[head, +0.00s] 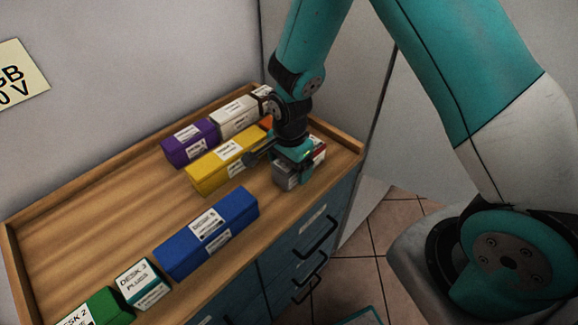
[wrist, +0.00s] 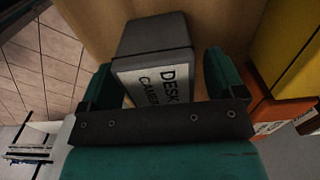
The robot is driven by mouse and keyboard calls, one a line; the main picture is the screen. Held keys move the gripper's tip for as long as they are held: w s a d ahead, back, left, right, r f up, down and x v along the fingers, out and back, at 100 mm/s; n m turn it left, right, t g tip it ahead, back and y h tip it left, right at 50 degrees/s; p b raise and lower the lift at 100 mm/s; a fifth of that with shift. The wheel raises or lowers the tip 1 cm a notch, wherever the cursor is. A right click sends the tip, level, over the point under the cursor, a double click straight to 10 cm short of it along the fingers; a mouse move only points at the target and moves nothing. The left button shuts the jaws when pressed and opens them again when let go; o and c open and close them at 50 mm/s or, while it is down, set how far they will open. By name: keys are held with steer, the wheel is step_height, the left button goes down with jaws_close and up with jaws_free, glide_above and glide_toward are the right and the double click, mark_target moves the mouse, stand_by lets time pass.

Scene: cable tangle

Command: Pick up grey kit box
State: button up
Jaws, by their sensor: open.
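The grey kit box (head: 286,178) sits near the front right edge of the wooden cabinet top, partly hidden under my gripper in the head view. In the wrist view the grey box (wrist: 155,38) has a white label reading "DESK" and lies between my two fingers. My gripper (wrist: 165,90) is open, with one finger on each side of the box. A gap shows beside the fingers, and I cannot tell if either touches it. In the head view my gripper (head: 280,160) is right above the box.
A yellow box (head: 226,160) and an orange box (wrist: 282,108) stand close beside. A blue box (head: 207,233), purple box (head: 190,143), white box (head: 234,117) and green box (head: 97,307) share the top. A raised wooden rim (head: 345,150) borders the right end. Bare wood (head: 110,205) lies left.

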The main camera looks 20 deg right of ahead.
steer(key=shift+f, duration=1.05)
steer(key=c, duration=1.1)
steer(key=shift+o, duration=0.2)
steer(key=shift+r, duration=0.2)
